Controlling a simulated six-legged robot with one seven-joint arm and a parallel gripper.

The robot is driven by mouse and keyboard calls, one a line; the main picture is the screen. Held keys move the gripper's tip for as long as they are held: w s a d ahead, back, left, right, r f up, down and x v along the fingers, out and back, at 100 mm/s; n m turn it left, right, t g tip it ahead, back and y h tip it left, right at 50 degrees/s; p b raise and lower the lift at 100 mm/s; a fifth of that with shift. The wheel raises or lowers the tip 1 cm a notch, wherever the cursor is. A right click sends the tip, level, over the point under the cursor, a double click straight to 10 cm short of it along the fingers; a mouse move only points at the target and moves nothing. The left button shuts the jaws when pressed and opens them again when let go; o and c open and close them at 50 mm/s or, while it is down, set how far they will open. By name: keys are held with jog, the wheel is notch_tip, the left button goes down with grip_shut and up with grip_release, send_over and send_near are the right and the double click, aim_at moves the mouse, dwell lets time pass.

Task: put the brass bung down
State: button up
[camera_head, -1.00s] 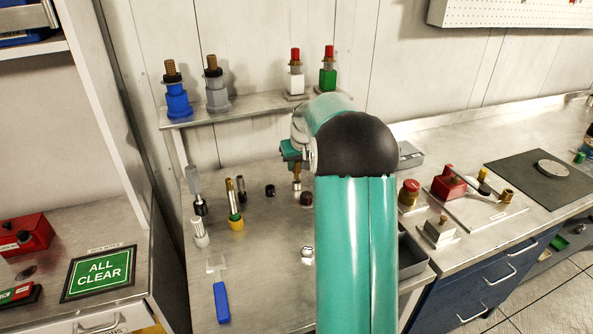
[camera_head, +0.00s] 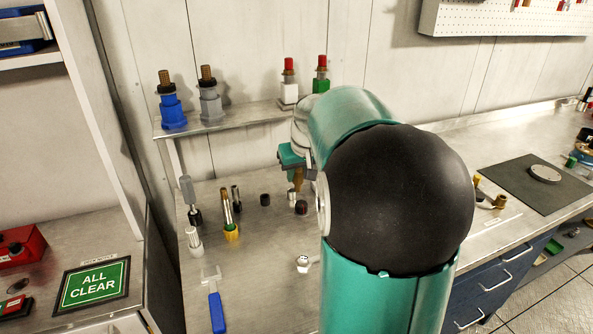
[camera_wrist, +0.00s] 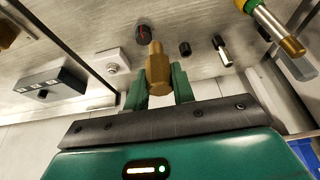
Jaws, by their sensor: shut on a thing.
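The brass bung (camera_wrist: 157,72) is a stepped golden cylinder. My gripper (camera_wrist: 161,84) is shut on it, with a green finger on either side in the wrist view. In the head view the bung (camera_head: 298,180) shows below my teal gripper (camera_head: 296,170), over the back of the steel bench (camera_head: 262,258). Its narrow end points toward the bench in the wrist view. I cannot tell whether it touches the bench. My arm hides part of the bench to the right.
A blue-handled scraper (camera_head: 217,305) lies in front. A raised shelf (camera_head: 245,116) holds several fittings behind. The bench's front middle is largely clear.

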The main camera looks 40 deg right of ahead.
jog(key=shift+o, duration=1)
jog(key=shift+c, duration=1)
